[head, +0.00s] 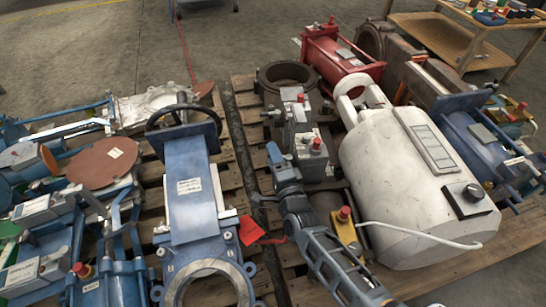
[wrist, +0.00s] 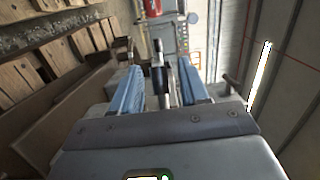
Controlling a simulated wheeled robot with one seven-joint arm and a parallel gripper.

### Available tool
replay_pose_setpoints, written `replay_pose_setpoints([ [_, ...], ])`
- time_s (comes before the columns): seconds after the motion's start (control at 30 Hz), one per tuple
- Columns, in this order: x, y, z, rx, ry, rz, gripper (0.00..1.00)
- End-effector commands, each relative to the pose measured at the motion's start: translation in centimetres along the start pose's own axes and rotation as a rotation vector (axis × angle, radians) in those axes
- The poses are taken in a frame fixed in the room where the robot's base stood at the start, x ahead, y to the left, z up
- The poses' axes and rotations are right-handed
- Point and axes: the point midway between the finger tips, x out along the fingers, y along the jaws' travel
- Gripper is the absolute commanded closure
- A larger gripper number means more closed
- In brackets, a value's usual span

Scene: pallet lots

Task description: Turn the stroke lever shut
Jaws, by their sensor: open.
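My gripper (head: 278,160) is in the middle of the head view, beside a grey valve unit (head: 305,128) with red knobs. Its blue fingers are open in the wrist view (wrist: 160,84). A slim upright part with a dark grip and a pale top (wrist: 157,52), which looks like the stroke lever, shows between the two fingers. I see room on both sides of it, and cannot tell how far ahead it stands. In the head view I cannot pick the lever out clearly behind my gripper.
A large white cylindrical tank (head: 385,180) with a cable stands close on the right. A blue gate valve (head: 190,205) lies on the left pallet, with a red tag (head: 250,230) near my arm. A red cylinder unit (head: 340,60) stands behind. Bare floor shows at the back.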

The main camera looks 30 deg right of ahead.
Motion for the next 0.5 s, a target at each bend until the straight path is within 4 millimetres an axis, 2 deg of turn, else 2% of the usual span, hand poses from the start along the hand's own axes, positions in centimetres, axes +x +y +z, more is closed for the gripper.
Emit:
replay_pose_setpoints([
  [0.33, 0.51, 0.00, -0.01, -0.001, 0.000, 0.001, 0.56],
  [0.5, 0.50, 0.00, -0.01, -0.001, 0.000, 0.001, 0.71],
])
